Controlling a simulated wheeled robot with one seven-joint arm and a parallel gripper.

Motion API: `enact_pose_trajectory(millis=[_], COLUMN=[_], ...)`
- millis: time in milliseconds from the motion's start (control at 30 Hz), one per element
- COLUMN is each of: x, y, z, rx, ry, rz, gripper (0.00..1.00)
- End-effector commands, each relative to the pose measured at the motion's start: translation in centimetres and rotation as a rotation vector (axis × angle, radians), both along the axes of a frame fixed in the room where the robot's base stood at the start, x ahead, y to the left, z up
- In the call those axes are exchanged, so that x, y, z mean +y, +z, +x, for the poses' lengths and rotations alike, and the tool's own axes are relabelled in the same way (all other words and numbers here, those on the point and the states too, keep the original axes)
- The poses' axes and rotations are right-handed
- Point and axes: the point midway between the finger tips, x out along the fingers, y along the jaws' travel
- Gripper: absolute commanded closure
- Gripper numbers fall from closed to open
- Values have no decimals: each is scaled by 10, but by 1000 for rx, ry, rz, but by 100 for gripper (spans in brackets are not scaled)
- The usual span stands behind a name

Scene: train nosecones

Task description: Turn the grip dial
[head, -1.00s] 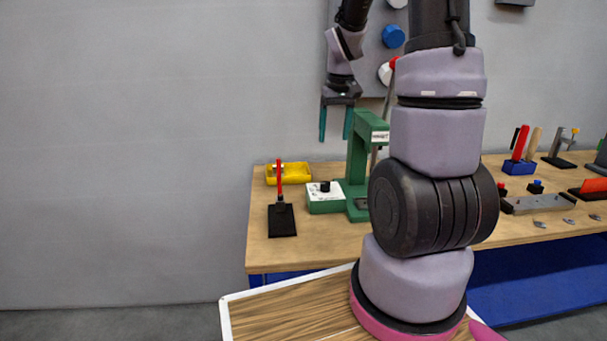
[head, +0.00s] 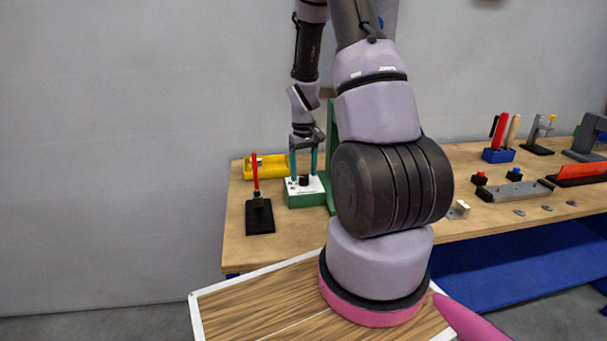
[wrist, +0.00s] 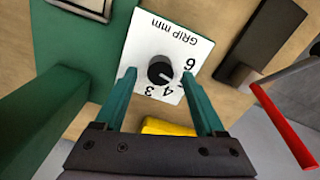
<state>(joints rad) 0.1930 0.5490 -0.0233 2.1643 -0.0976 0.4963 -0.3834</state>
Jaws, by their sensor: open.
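The grip dial is a black knob (wrist: 161,70) on a white plate marked "GRIP mm" with numbers, seen in the wrist view. In the head view the dial (head: 304,180) sits on top of a green and white box (head: 306,197). My gripper (head: 303,172) is open above the box, its teal fingers pointing down on either side of the dial. In the wrist view the gripper (wrist: 160,75) has one fingertip left of the knob and one right of it, with clear gaps. I cannot tell the exact height of the fingertips over the plate.
A green press frame (head: 332,125) stands right beside the box. A black plate with an upright red handle (head: 255,172) is at the left, and a yellow tray (head: 268,170) is behind. Several tools stand on the right of the wooden bench (head: 290,236).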

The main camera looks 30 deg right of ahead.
Motion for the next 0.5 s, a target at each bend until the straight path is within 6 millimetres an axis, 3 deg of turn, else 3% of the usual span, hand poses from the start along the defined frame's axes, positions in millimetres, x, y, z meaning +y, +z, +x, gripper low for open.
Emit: enact_pose_trajectory(millis=[133,400,467,500], x=[0,0,0,0], y=[-10,-11,-10,-10], z=[0,0,0,0], rx=[1,-1,-1,0], ry=[-1,-1,-1,-1], rz=[0,0,0,0], gripper=[28,28,47,62])
